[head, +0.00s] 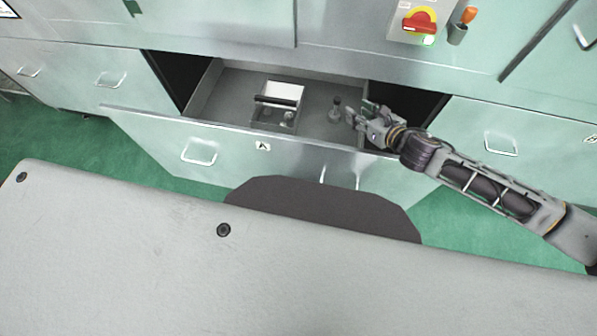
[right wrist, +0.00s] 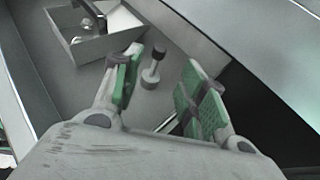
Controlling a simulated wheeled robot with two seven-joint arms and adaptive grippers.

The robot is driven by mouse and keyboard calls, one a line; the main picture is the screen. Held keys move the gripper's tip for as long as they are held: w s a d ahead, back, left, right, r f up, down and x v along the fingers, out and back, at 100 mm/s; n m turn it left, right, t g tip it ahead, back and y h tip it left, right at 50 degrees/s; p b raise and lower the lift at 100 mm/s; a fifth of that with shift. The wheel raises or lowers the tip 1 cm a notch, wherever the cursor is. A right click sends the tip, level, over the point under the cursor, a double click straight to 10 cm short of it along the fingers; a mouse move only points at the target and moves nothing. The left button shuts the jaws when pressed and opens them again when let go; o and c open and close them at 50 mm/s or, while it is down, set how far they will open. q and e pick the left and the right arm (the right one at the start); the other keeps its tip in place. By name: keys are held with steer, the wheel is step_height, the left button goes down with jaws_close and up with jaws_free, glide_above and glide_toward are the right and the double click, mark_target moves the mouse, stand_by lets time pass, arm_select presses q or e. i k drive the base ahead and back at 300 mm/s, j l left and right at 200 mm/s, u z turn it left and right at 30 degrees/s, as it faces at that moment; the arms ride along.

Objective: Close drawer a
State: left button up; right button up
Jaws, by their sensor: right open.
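Drawer a (head: 228,147), with an "A" label (head: 263,146) on its pale green front, is pulled out of the cabinet. Its front has a silver handle (head: 199,153) on the left and another handle partly seen on the right. Inside are a small open box (head: 276,107) with a dark handle and a small grey dumbbell-shaped part (head: 335,107). My right gripper (head: 357,112) is open and empty above the right end of the drawer. In the right wrist view, the dumbbell-shaped part (right wrist: 152,70) shows between the open fingers (right wrist: 160,85). My left gripper is not in view.
Closed drawers flank the open one, with handles at the left (head: 110,80) and right (head: 500,144). A red and yellow switch (head: 419,20) and a holder (head: 457,34) with an orange-handled tool are on the panel above. A grey surface (head: 120,250) fills the foreground.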

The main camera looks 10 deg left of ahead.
mark_target(214, 141)
steer(key=l, duration=1.25)
